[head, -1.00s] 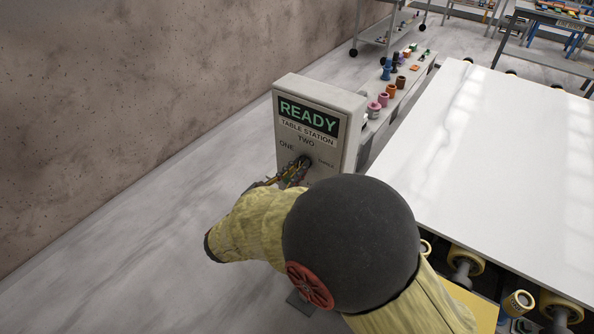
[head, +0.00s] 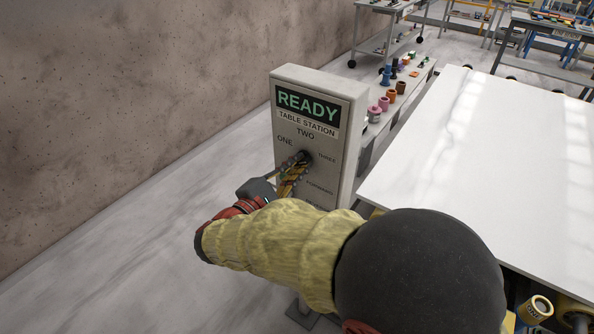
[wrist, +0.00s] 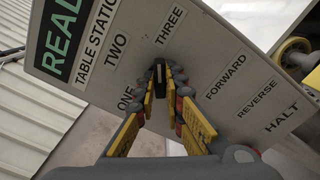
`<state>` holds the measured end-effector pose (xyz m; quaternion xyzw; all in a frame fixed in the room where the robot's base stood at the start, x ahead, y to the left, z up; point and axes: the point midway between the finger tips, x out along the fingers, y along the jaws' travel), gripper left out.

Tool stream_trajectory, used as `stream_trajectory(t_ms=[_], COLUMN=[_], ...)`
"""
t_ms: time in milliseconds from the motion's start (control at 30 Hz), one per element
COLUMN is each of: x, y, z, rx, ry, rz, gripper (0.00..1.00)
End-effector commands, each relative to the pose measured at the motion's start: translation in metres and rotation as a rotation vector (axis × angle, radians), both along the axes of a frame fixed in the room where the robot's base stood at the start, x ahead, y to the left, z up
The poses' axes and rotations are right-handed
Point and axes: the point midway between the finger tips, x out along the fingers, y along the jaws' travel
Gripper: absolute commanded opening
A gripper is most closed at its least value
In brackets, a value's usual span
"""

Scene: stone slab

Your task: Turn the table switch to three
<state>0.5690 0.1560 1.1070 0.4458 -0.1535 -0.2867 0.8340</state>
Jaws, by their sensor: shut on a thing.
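The table switch is a dark knob (wrist: 159,71) on the grey "TABLE STATION" panel (head: 353,150), under a "READY" sign. The labels ONE, TWO, THREE and FORWARD stand around it in the head view; the wrist view also shows REVERSE and HALT. My gripper (wrist: 164,78) has its yellow-and-grey fingers on both sides of the knob and is shut on it. In the head view my gripper (head: 298,165) reaches the knob from the lower left and partly hides it. I cannot tell which label the knob points to.
A large white slab (head: 480,170) lies to the right of the panel on a roller table. A ledge behind the panel holds several coloured parts (head: 384,103). A bare wall (head: 150,90) stands to the left, with clear floor (head: 120,240) before it.

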Motion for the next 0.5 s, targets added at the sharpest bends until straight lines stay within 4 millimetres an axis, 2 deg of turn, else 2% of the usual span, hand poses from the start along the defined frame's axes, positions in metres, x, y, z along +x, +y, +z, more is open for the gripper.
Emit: stream_trajectory(t_ms=[33,500], x=[-0.0003,-0.0003], y=[0.0002,0.0002], z=[-0.0042,-0.0027], rx=[0.014,0.064], ry=[-0.007,-0.046], rz=[0.001,0.001], gripper=[0.0,0.0])
